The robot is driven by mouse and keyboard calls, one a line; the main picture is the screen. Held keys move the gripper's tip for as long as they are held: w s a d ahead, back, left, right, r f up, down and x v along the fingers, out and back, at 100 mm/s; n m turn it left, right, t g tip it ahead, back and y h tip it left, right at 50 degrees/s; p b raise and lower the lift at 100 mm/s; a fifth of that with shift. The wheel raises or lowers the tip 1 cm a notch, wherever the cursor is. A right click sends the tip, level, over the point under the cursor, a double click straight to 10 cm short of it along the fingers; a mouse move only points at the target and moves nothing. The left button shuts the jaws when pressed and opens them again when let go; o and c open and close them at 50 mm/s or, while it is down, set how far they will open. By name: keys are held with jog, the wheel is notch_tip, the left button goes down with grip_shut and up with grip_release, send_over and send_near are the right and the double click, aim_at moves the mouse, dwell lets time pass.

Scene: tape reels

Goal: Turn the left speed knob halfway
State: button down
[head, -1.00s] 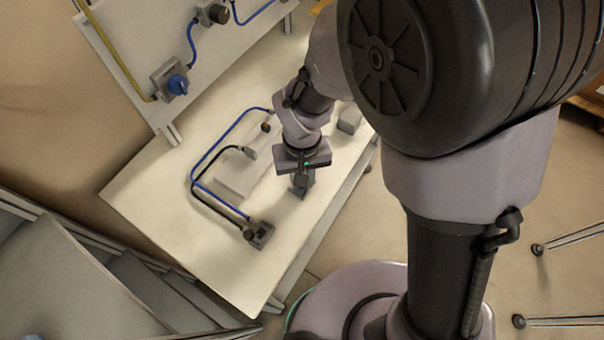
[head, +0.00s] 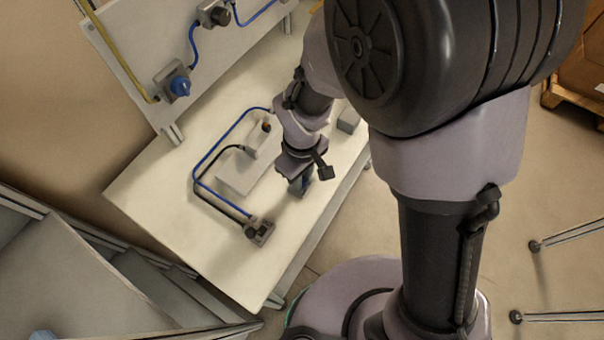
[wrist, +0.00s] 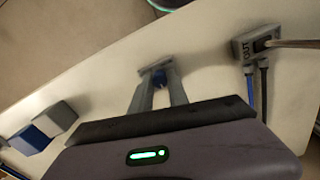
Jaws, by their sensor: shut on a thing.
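My gripper (head: 301,187) points down over the right part of the white table. In the wrist view its fingers (wrist: 158,82) are shut on a small blue knob (wrist: 159,79), one finger on either side. Grey material shows just beyond the fingertips; most of the knob and its base is hidden. In the head view the gripper covers most of this knob. I cannot tell how far it is turned.
A grey box (wrist: 242,48) marked OUT, with cables, sits right of the fingers in the wrist view. A blue knob (head: 180,86) and a black knob (head: 219,16) are on the upright panel.

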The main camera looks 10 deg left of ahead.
aim_at(304, 179)
dwell(0.4)
jog(key=c, duration=1.3)
grip_release()
notch_tip(304, 179, up, 18)
jog(key=p, duration=0.6)
jog(key=shift+f, duration=0.25)
jog(key=s+d+r+m+t+b, duration=0.1)
jog(key=s+d+m+t+b, duration=0.1)
jog(key=d+m, duration=0.3)
jog(key=s+d+r+m+t+y+b, duration=0.1)
jog(key=s+d+m+t+b, duration=0.1)
jog(key=d+m+b, duration=0.3)
jog(key=s+d+r+m+t+y+b, duration=0.1)
jog(key=s+d+m+b, duration=0.2)
jog(key=d+m, duration=0.2)
jog(key=shift+d+m+t, duration=0.3)
jog(key=shift+d+t, duration=0.1)
jog(key=shift+d, duration=0.25)
